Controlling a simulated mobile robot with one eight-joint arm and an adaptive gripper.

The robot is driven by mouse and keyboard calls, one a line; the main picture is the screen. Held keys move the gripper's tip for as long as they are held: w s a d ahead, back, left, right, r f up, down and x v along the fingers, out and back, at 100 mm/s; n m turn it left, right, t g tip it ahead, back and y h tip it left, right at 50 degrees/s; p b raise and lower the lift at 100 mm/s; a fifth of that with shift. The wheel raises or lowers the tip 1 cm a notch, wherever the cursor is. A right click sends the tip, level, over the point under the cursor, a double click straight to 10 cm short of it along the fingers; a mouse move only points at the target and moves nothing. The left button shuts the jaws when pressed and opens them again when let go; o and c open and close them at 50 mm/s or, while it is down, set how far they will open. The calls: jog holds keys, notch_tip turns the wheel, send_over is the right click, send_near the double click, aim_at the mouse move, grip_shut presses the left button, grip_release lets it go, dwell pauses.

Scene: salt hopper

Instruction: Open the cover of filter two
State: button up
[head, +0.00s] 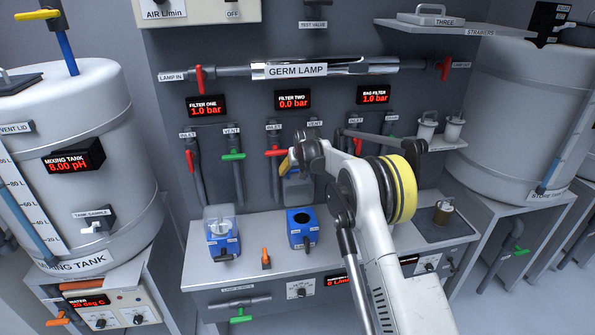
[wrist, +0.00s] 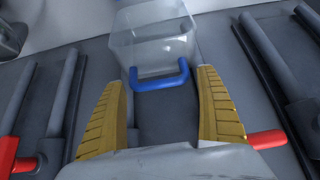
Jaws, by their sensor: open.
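The filter two base (head: 303,229) is a blue block on the bench, and its dark round opening shows uncovered. Its clear cover (head: 298,190) stands raised above and behind the base, against the grey panel. In the wrist view the clear cover (wrist: 155,35) fills the top middle, with its blue handle (wrist: 160,83) toward me. My gripper (head: 290,162) is at the top of the cover, partly hidden by my arm. In the wrist view my gripper (wrist: 162,88) is open, its yellow fingers on either side of the handle, with small gaps showing.
Filter one (head: 222,232) stands to the left with its clear cover down. Red and green valve handles, such as the green vent handle (head: 233,156), stick out from the panel pipes nearby. An orange lever (head: 266,259) stands on the bench in front.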

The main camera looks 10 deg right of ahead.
jog(key=v, duration=1.2)
jog(key=s+r+b, duration=0.1)
jog(key=s+r, duration=0.4)
jog(key=s, duration=0.7)
jog(key=s+r+b, duration=0.1)
jog(key=s+r, duration=0.4)
jog(key=s, duration=0.7)
jog(key=s+f+b, duration=0.1)
jog(key=s+f, duration=0.3)
jog(key=s, duration=0.9)
jog(key=s+f+b, duration=0.1)
jog(key=s+f, duration=0.4)
jog(key=s, duration=0.8)
jog(key=shift+f, duration=0.15)
